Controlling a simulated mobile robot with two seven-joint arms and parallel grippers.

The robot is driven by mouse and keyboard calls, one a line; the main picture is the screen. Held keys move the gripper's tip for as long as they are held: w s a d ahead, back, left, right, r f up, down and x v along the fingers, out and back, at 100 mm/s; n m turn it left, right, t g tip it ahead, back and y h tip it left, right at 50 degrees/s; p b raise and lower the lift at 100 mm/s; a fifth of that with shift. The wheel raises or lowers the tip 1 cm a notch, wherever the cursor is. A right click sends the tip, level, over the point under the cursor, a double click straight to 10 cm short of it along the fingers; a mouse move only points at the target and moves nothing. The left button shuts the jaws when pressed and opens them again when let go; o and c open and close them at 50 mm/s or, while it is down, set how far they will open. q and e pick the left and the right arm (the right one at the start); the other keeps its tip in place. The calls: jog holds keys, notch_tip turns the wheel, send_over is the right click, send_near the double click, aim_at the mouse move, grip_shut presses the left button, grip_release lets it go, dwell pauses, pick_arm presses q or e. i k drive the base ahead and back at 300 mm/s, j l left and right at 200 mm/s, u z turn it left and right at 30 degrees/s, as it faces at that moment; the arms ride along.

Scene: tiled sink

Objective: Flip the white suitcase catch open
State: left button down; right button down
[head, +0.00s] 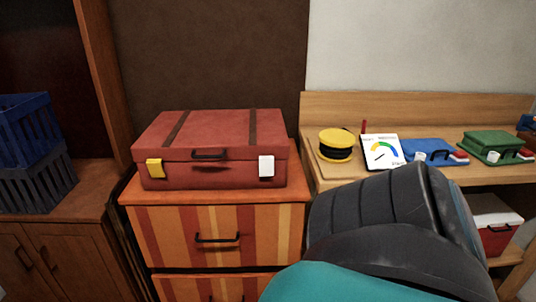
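A red suitcase (222,137) with two dark straps lies closed on top of an orange striped drawer cabinet. Its white catch (266,166) is on the front face at the right. A yellow catch (155,168) is on the front face at the left, and a dark handle (209,154) lies between them. The white catch looks flat against the front; I cannot tell more of its state. A dark grey and teal part of my own arm fills the lower right, apart from the suitcase. Neither gripper shows in the head view.
The striped cabinet (212,222) has dark handles. Blue and grey crates (32,185) stand on a wooden cupboard at left. The wooden desk (318,178) at right bears a yellow spool (336,139), a gauge card (381,151), a blue case (428,149) and a green case (492,142).

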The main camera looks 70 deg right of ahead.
aim_at(266, 162)
jog(key=z, duration=2.1)
